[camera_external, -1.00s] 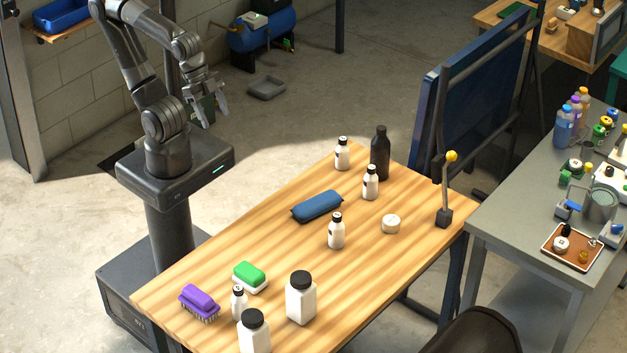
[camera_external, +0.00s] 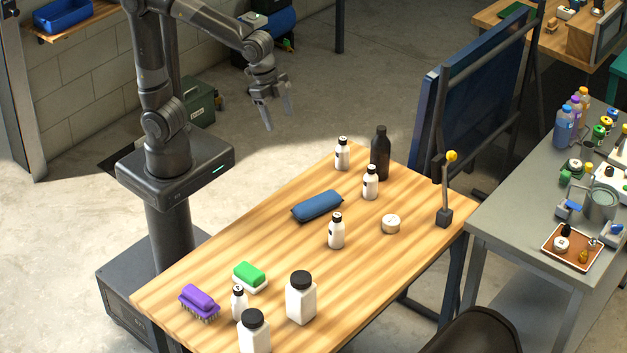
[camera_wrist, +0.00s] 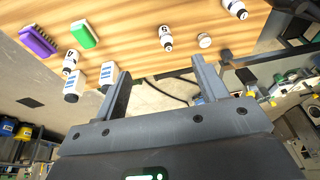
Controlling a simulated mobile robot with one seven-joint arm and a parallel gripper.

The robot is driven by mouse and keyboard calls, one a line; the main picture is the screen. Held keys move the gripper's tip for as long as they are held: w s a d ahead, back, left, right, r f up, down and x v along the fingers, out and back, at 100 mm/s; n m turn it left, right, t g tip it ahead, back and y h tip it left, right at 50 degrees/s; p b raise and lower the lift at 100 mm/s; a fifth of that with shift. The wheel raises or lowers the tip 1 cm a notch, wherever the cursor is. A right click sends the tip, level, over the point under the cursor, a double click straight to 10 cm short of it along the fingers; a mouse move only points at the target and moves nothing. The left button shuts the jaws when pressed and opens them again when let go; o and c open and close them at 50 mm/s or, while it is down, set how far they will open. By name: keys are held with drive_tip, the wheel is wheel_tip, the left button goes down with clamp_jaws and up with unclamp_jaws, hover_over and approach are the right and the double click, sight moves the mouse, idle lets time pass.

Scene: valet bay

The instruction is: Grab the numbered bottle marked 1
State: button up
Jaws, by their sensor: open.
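Several small white bottles with black caps stand on the wooden table (camera_external: 200,285): one at the far edge (camera_external: 342,157), one beside the dark bottle (camera_external: 370,187), one mid-table (camera_external: 336,233) and one near the green brush (camera_external: 239,305). In the wrist view the mid-table bottle (camera_wrist: 165,34) and the near one (camera_wrist: 70,62) bear digits; the near one looks like 4, the other is unclear. I cannot tell which bottle is marked 1. My gripper (camera_external: 278,118) is open and empty, in the air beyond the table's far left edge, apart from every bottle.
A tall dark bottle (camera_external: 381,155), a blue case (camera_external: 317,206), a round white tin (camera_external: 391,225), a green brush (camera_external: 250,275), a purple brush (camera_external: 199,302) and two large white jars (camera_external: 301,302) (camera_external: 254,335) share the table. A yellow-tipped post (camera_external: 446,195) stands at the right.

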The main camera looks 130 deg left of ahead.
drive_tip(key=w+a+f+g, duration=0.1)
drive_tip(key=w+a+f, duration=0.4)
drive_tip(key=w+a, duration=0.4)
drive_tip(key=g, duration=0.2)
hover_over(372, 167)
drive_tip(key=shift+n+h, duration=0.4)
drive_tip(key=f, duration=1.3)
drive_tip(key=shift+s+d+f, duration=0.25)
drive_tip(key=shift+s+d, duration=0.1)
drive_tip(key=shift+s, duration=0.05)
wheel_tip(372, 167, down, 6)
drive_tip(key=shift+a+r, duration=0.1)
drive_tip(key=shift+r, duration=0.15)
drive_tip(key=shift+w+a+f, duration=0.1)
drive_tip(key=shift+w+f, duration=0.05)
drive_tip(key=shift+f, duration=0.8)
drive_tip(key=shift+w+a+f, duration=0.1)
drive_tip(key=shift+f, duration=0.8)
drive_tip(key=shift+w+a+f, duration=0.1)
drive_tip(key=shift+w+f, duration=0.05)
drive_tip(key=shift+f, duration=0.8)
drive_tip(key=c, duration=1.2)
drive_tip(key=shift+o, duration=0.2)
drive_tip(key=shift+r, duration=0.1)
